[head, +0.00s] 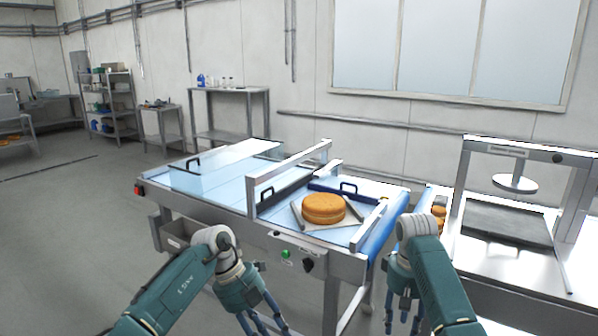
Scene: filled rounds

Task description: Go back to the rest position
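My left gripper (262,323) hangs in front of the conveyor machine, at the bottom of the head view. Its fingers are spread and I see nothing between them; the lowest tips are cut off by the frame edge. My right gripper (402,314) points down in front of the machine's right end. Its fingers are apart and empty. Both grippers are clear of the round golden cake (323,207), a layered one, which lies on a pale sheet on the blue conveyor belt (384,226).
The conveyor machine (232,215) has a metal frame, a clear cover (228,163) and a green button (286,254). At right stands a press (514,183) on a bright table, with more rounds (438,214) at its left edge. Open floor (75,240) lies at left.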

